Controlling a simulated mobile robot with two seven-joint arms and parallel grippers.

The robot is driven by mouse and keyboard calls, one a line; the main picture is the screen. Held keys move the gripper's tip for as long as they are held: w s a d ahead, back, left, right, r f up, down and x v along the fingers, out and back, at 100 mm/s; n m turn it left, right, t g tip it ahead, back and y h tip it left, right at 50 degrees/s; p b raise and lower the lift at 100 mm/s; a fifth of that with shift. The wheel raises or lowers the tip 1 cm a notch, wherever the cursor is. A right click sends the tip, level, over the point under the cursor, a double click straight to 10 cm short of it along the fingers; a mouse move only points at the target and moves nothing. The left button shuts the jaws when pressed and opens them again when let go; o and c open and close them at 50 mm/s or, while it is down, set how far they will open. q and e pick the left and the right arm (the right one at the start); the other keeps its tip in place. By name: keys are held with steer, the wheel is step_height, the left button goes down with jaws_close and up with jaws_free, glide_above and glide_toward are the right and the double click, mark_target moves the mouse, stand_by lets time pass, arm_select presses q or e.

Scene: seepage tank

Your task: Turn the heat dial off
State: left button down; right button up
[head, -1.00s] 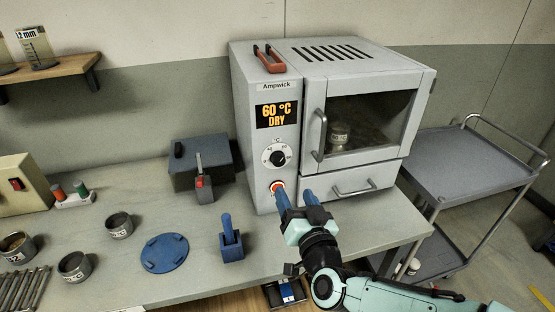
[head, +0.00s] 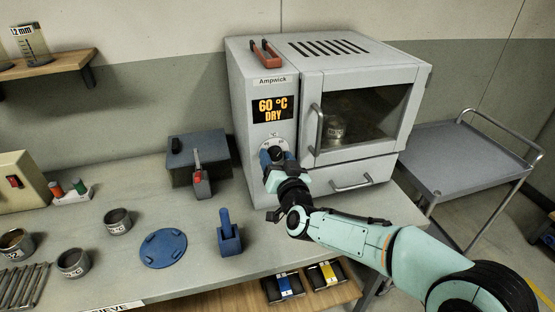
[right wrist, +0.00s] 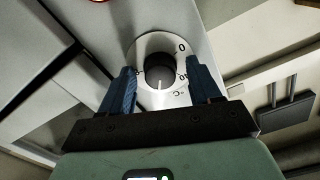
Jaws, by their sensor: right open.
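The heat dial (right wrist: 159,72) is a dark round knob on a pale scale plate on the oven's front panel. In the right wrist view it lies between the two blue fingers of my right gripper (right wrist: 160,88), which are open on either side of it, apart from the knob as far as I can see. In the head view the right gripper (head: 272,157) is at the dial and hides part of it. The oven (head: 310,48) display (head: 273,110) reads 60 °C DRY. My left gripper is not in view.
The oven door, with a vertical handle (head: 317,130), is closed beside the dial panel; a metal tin (head: 335,130) shows inside. Red-handled tongs (head: 266,53) lie on top. A blue block (head: 229,238), round blue plate (head: 163,248) and several tins stand on the bench. A grey trolley (head: 465,158) is at right.

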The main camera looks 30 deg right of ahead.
steer(key=shift+c, duration=0.4)
steer(key=c, duration=1)
